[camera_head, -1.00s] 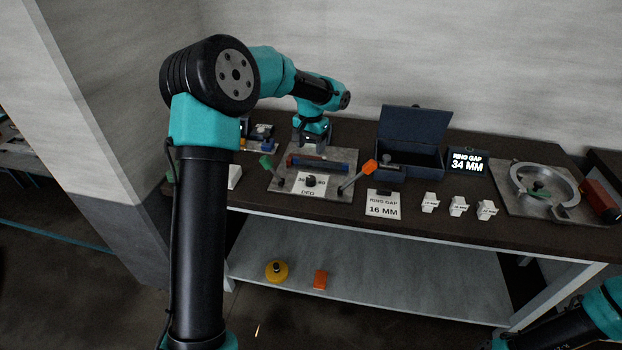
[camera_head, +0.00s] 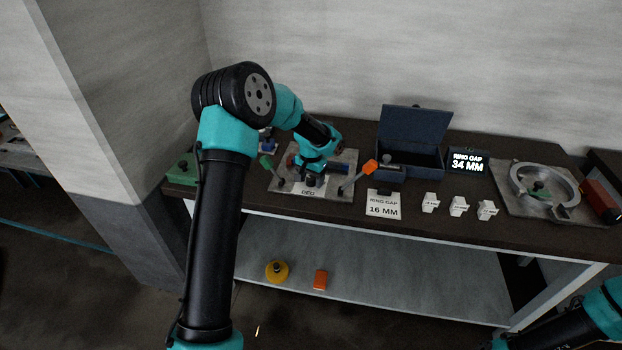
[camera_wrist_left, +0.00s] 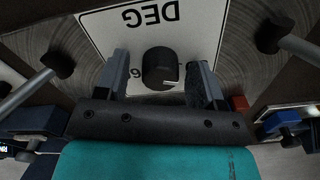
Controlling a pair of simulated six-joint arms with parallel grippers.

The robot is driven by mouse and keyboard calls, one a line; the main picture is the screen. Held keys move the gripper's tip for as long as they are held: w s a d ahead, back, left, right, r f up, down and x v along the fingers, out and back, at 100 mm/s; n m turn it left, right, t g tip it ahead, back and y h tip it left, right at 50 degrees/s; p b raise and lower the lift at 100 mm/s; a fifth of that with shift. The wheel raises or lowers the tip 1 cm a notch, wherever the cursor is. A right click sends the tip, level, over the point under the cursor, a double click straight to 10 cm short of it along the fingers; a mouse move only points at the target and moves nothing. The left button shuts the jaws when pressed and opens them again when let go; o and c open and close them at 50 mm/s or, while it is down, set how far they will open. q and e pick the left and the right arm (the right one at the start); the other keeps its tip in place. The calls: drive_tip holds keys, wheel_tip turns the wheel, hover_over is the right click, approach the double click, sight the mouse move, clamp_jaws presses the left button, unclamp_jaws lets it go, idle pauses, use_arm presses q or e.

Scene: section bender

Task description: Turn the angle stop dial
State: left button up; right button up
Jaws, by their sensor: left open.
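The angle stop dial (camera_wrist_left: 159,66) is a round black knob with a pale pointer mark. It stands on a white plate (camera_wrist_left: 185,35) marked DEG, shown upside down in the left wrist view. My left gripper (camera_wrist_left: 160,60) is open, with one finger on each side of the dial; I cannot tell whether either touches it. In the head view my left gripper (camera_head: 313,176) points down over the DEG plate (camera_head: 299,186) and largely hides the dial. Most of the plate's numbers are hidden. My right gripper is out of view.
Levers with a green knob (camera_head: 266,162) and an orange knob (camera_head: 369,167) flank the dial.

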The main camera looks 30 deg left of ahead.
use_arm(q)
drive_tip(key=shift+c, duration=0.2)
drive_tip(key=c, duration=0.9)
drive_tip(key=shift+m, duration=0.4)
drive_tip(key=m, duration=0.9)
drive_tip(key=shift+m, duration=2)
